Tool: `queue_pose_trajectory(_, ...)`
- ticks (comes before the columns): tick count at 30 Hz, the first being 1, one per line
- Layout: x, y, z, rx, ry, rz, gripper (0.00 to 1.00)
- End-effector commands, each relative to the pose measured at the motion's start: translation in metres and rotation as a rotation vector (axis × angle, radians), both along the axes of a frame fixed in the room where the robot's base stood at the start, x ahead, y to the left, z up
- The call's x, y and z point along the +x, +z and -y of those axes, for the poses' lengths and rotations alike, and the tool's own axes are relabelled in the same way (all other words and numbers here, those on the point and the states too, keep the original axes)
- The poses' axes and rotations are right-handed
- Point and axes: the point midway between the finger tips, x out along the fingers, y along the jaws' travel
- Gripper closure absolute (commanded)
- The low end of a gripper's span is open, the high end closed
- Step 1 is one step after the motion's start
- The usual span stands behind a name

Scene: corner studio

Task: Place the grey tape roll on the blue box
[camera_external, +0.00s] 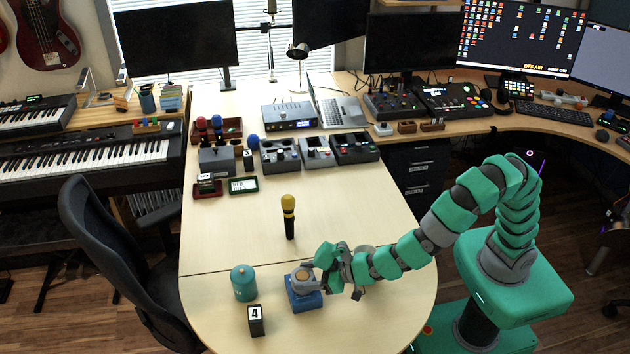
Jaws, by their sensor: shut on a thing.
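The blue box (306,301) sits on the front part of the pale table. The grey tape roll (302,280) is at the top of the box, with a tan-brown upper face showing. My gripper (313,275) reaches in from the right and is shut on the roll. The fingers partly hide the roll's right side. I cannot tell whether the roll rests on the box or is held just above it.
A teal canister (243,284) stands close left of the box, and a black number 4 block (256,321) stands in front of it. A partly hidden grey round thing (364,249) is behind my arm. The table's middle is mostly clear.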

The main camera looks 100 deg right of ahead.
Motion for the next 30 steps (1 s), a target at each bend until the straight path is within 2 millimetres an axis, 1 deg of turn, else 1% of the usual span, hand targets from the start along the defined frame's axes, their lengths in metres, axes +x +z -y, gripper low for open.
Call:
queue_pose_trajectory(4, 0.000, -0.001, 0.000, 0.000, 0.000, 0.000, 0.68)
queue_pose_trajectory(5, 0.000, -0.001, 0.000, 0.000, 0.000, 0.000, 0.38)
queue_pose_trajectory(6, 0.000, -0.001, 0.000, 0.000, 0.000, 0.001, 0.27)
queue_pose_trajectory(7, 0.000, 0.000, 0.000, 0.000, 0.000, 0.001, 0.22)
queue_pose_trajectory(17, 0.000, 0.002, 0.000, 0.000, 0.000, 0.001, 0.22)
queue_pose_trajectory(19, -0.005, 0.004, -0.002, 0.000, 0.001, 0.000, 0.22)
queue_pose_trajectory(23, -0.021, 0.014, -0.010, 0.001, 0.003, 0.001, 0.22)
queue_pose_trajectory(30, -0.062, 0.033, -0.027, 0.000, 0.004, 0.001, 0.22)
